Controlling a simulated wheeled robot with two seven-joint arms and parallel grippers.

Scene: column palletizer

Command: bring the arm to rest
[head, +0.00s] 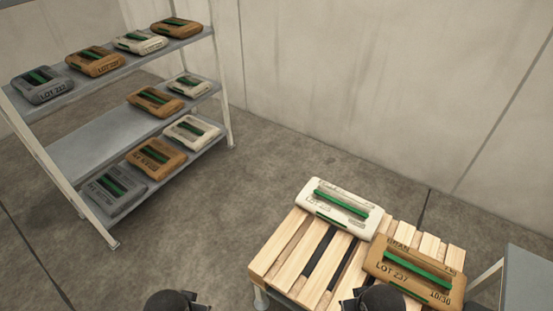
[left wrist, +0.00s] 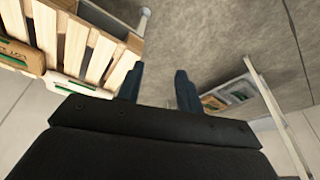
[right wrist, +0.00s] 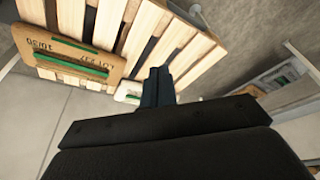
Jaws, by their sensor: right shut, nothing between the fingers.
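My left gripper (left wrist: 161,78) shows in the left wrist view with its two dark fingers apart and nothing between them. My right gripper (right wrist: 158,76) shows in the right wrist view with its fingers together and empty. In the head view only dark rounded parts of my arms show at the bottom edge; the fingertips are hidden there. A wooden pallet (head: 291,243) stands at the lower right. A white bag (head: 341,211) lies at its far edge, and a brown bag marked LOT 237 (head: 416,271) lies at its right side.
A shelf rack (head: 92,151) stands at the left with several grey, brown and white bags on its levels. A grey surface (head: 528,279) is at the right edge. Open concrete floor (head: 215,220) lies between rack and pallet. A pale wall is behind.

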